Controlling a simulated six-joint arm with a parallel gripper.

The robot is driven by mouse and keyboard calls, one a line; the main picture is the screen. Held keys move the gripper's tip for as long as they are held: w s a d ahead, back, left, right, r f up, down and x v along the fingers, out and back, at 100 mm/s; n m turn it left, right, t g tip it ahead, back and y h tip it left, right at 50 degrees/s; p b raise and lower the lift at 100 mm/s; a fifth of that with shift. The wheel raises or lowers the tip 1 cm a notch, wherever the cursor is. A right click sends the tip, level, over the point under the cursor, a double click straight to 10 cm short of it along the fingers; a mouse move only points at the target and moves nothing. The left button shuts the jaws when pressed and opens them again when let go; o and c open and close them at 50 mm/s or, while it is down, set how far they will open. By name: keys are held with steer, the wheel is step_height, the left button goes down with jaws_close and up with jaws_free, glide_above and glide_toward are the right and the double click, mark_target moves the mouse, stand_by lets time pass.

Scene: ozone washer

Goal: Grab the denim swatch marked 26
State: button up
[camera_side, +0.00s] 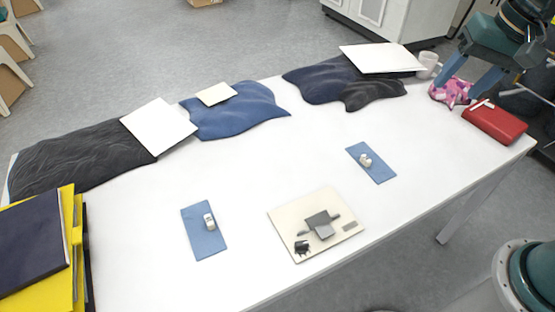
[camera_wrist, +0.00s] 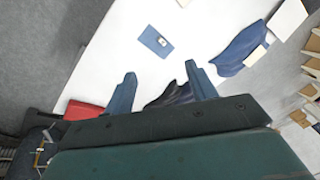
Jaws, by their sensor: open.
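Two blue denim swatches lie flat on the white table. One swatch (camera_side: 197,240) is at the front left in the side view, with a small white marker on it. The other swatch (camera_side: 377,174) is right of the middle, also with a small white piece on it. No number is readable on either. The right-hand swatch also appears in the wrist view (camera_wrist: 150,49), ahead of the fingertips. My gripper (camera_side: 459,92) is open and empty, with its fingers apart, at the table's far right end. It shows in the wrist view (camera_wrist: 160,70), well short of the swatch.
A red case (camera_side: 497,124), a pink patterned item (camera_side: 440,94) and a white mug (camera_side: 428,58) are near my gripper. Dark and blue cloths (camera_side: 240,112) with pale sheets line the back edge. A cream board (camera_side: 285,220) lies between the swatches. Yellow binders (camera_side: 72,215) stand front left.

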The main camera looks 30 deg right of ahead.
steer(key=w+d+f+m+g+y, duration=0.1)
steer(key=w+d+f+m, duration=0.2)
steer(key=f, duration=0.7)
steer(key=w+d+f+m+g+y, duration=0.2)
steer(key=w+d+f+m, duration=0.1)
steer(key=w+f+m, duration=0.5)
steer(key=w+f, duration=0.3)
steer(key=w, duration=0.1)
steer(key=shift+w, duration=0.15)
steer(key=shift+d, duration=0.1)
glide_toward(366, 158)
steer(key=x, duration=0.2)
steer(key=shift+f, duration=0.35)
steer(key=shift+a+f, duration=0.25)
steer(key=shift+f, duration=0.1)
steer(key=shift+f, duration=0.15)
steer(key=shift+x, duration=2.4)
